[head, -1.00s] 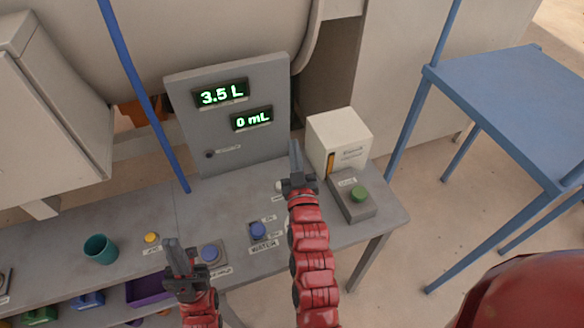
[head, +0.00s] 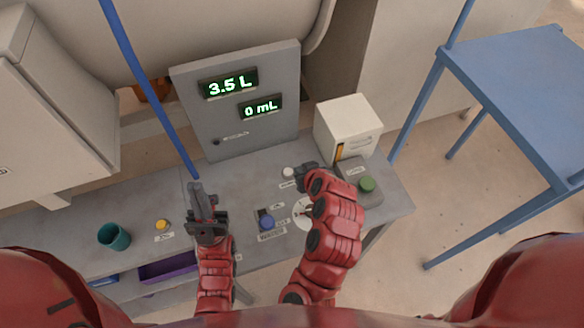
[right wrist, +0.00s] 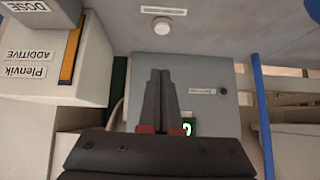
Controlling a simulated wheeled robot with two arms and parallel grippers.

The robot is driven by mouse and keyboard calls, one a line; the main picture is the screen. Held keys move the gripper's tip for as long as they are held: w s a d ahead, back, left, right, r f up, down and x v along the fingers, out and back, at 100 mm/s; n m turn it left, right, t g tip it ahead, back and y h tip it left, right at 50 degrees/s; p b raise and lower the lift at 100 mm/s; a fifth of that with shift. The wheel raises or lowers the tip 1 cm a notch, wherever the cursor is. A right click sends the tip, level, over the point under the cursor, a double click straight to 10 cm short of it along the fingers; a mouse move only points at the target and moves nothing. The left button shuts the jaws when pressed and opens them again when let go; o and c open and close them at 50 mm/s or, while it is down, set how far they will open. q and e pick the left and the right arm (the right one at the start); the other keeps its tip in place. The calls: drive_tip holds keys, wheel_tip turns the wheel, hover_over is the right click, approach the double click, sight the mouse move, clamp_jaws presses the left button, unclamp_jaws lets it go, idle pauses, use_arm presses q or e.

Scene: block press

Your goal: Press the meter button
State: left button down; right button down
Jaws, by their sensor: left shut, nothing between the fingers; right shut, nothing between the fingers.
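A grey panel (head: 275,140) shows 3.5 L and 0 mL displays. On the bench stand a white round button (head: 289,172), a blue button (head: 266,222), a yellow button (head: 163,224) and a green button (head: 367,184) on a grey box. Their labels are too small to read, so I cannot tell which is the meter button. My right gripper (head: 303,170) is shut and empty beside the white button, which it does not visibly touch. In the right wrist view the white button (right wrist: 162,25) lies beyond the fingertips. My left gripper (head: 198,187) is shut and empty above the bench.
A white box (head: 347,125) stands behind the green button; the wrist view shows its Plenvik Additive label. A teal cup (head: 114,237) stands at left. A round white dial (head: 303,209) is partly behind my right arm. A blue table (head: 520,110) stands at right.

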drive_tip(key=b, duration=0.2)
hover_over(287, 169)
drive_tip(key=s+d, duration=0.2)
drive_tip(key=s, duration=0.1)
drive_tip(key=f, duration=0.6)
drive_tip(key=shift+w+a+f, duration=0.15)
drive_tip(key=shift+a+f, duration=0.1)
drive_tip(key=shift+f, duration=0.15)
wheel_tip(287, 169, down, 3)
drive_tip(key=shift+w+a+p, duration=0.1)
drive_tip(key=shift+a+p, duration=0.05)
drive_tip(key=shift+p, duration=0.7)
drive_tip(key=shift+f, duration=0.65)
